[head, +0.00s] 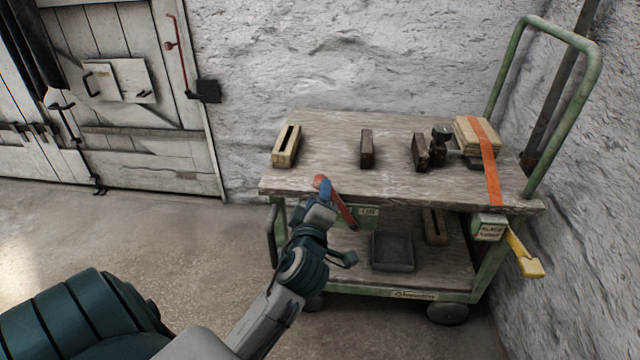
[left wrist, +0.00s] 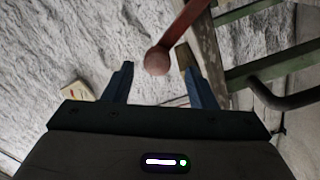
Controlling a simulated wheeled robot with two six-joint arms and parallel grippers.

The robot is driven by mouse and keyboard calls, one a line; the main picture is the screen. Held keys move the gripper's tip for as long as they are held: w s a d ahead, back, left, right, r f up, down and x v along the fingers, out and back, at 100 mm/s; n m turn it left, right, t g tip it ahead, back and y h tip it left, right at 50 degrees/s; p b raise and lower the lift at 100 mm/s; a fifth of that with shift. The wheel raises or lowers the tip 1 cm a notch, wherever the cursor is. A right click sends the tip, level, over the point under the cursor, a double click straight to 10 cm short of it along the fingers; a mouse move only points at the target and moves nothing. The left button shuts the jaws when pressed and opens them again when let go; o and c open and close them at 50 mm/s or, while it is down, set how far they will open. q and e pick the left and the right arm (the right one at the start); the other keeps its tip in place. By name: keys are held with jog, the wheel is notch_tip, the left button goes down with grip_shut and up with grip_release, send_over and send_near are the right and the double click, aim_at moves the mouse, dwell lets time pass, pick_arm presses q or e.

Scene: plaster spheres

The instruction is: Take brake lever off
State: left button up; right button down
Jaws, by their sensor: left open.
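A red lever (head: 343,210) with a round ball end sits at the front left of the green cart. It slants from the ball at upper left down to the right. My left gripper (head: 323,194) is open at the ball end and partly covers it in the head view. In the left wrist view, the ball (left wrist: 157,60) lies between the two open fingertips (left wrist: 159,68), with a gap on each side. I cannot tell how deep it sits between them. A yellow lever (head: 524,256) hangs at the cart's right front corner, below a labelled box (head: 490,229). My right gripper is out of view.
The cart's wooden top (head: 322,145) holds several blocks, dark tools and a wooden stack (head: 477,133) under an orange strap (head: 490,178). A grey tray (head: 393,251) and slotted block (head: 434,226) rest on the lower shelf. Plaster walls stand close behind and right; floor at left is clear.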

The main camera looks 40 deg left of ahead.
pick_arm(q)
jog(key=v, duration=0.4)
dwell(0.5)
